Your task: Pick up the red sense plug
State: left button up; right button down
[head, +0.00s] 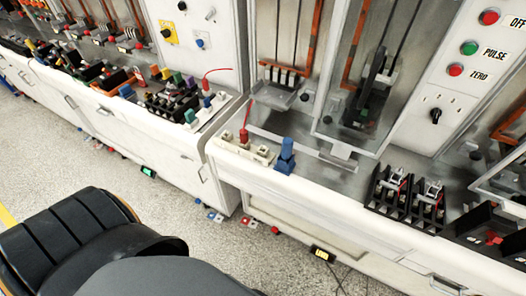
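A small red plug (244,136) stands upright at a white socket block (258,153) near the front edge of the bench. A thin red lead rises from its top. A blue plug (286,156) stands just right of the block. Another small red-leaded piece (206,85) is on the bench section to the left; at this size I cannot tell whether it is also a plug. Neither of my grippers shows in the head view.
A glass-fronted cabinet (337,70) stands behind the plugs. A panel with OFF, PULSE and ZERO buttons (469,48) is at right. Black breakers (405,195) stand on the right bench. Colored connectors (175,98) crowd the left bench. The speckled floor in front is mostly open.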

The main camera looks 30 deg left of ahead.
aim_at(244, 138)
jog(key=l+u, duration=0.1)
jog(key=u, duration=1.7)
